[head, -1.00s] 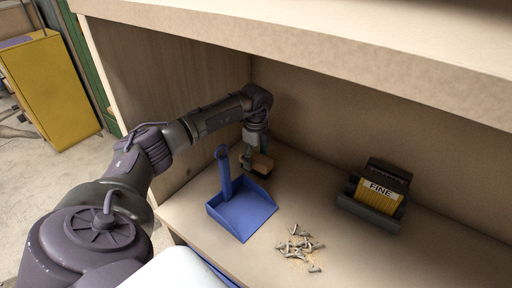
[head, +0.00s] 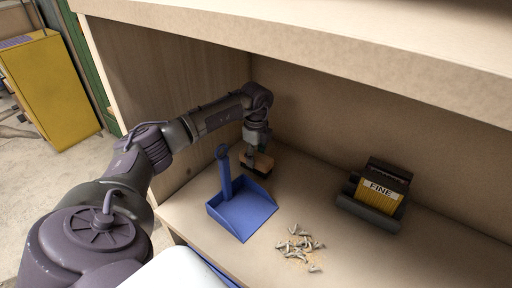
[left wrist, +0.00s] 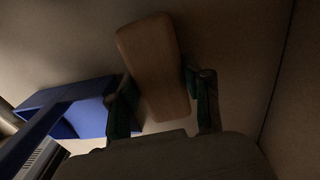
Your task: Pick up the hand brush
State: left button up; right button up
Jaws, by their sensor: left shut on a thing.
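The hand brush (head: 262,163) has a light wooden back and dark bristles, and is at the back left of the shelf, behind the blue dustpan. My left gripper (head: 252,154) reaches down onto it from above and is shut on it. In the left wrist view the brush's wooden back (left wrist: 152,65) lies between the two fingers (left wrist: 163,108). The bristles' underside is mostly hidden, and I cannot tell whether they touch the shelf. My right gripper is in neither view.
The blue dustpan (head: 245,211), handle upright, stands just in front of the brush. Several small metal pieces (head: 299,244) lie on the shelf board (head: 350,257) to its right. A dark holder with a yellow "FINE" pack (head: 379,195) stands further right. A side wall (head: 172,105) encloses the left.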

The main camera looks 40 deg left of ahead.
aim_at(257, 155)
pick_arm(q)
jog(key=shift+r, duration=0.5)
notch_tip(257, 155, up, 3)
jog(key=shift+b, duration=0.5)
jog(key=s+d+r+b, duration=0.1)
jog(key=d+r, duration=0.5)
jog(key=d, duration=0.5)
jog(key=shift+s+d+r+b, duration=0.25)
jog(key=shift+d+r+b, duration=0.05)
jog(key=shift+r, duration=0.05)
